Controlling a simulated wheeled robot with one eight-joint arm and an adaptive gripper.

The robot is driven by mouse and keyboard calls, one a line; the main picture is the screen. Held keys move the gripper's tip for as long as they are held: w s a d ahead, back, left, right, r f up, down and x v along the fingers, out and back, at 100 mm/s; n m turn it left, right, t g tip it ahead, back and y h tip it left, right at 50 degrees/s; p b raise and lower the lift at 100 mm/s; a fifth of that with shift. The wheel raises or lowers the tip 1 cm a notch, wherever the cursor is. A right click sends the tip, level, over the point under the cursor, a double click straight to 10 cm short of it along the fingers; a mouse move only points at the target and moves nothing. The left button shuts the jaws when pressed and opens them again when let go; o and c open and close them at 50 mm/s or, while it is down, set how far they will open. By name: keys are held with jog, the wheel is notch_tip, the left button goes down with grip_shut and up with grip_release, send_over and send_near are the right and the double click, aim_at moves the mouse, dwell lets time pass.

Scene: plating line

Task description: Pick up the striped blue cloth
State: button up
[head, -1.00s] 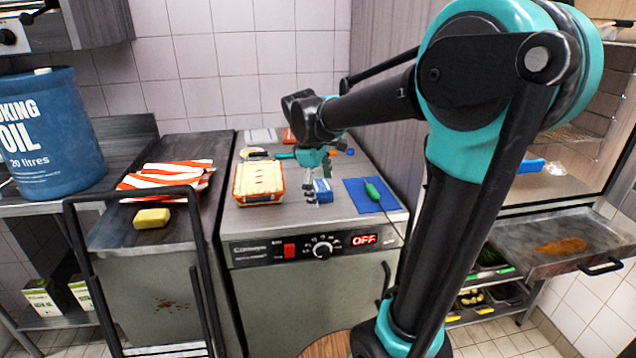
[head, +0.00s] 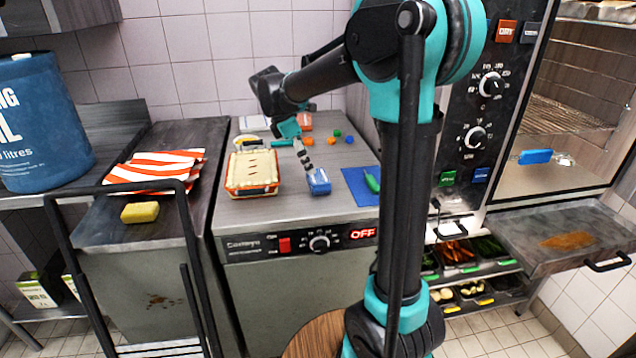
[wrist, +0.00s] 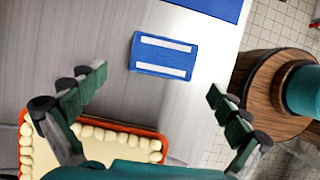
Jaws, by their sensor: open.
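The striped blue cloth (head: 318,184) is a small blue rectangle on the metal worktop, between the pie and the blue mat. In the wrist view the cloth (wrist: 163,57) lies flat with two white stripes, ahead of the fingertips. My gripper (wrist: 158,80) is open and empty, with one finger on each side of the picture. In the head view my gripper (head: 307,163) points down close to the cloth. Whether a fingertip touches the cloth cannot be told.
A pie in a red-rimmed dish (head: 253,190) stands left of the cloth. Small coloured pieces (head: 338,134) lie behind. A red-and-white cloth (head: 158,172) and yellow sponge (head: 140,212) lie on the left counter.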

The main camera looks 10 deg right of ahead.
aim_at(318, 176)
jog(key=shift+s+d+x, duration=0.1)
jog(key=shift+d+x, duration=0.05)
jog(key=shift+x, duration=1.6)
jog(key=shift+s+d+x, duration=0.1)
jog(key=shift+d+x, duration=0.1)
jog(key=shift+x, duration=1.55)
jog(key=shift+r, duration=0.1)
jog(key=c, duration=1)
jog(key=shift+r, duration=0.1)
notch_tip(318, 176, up, 20)
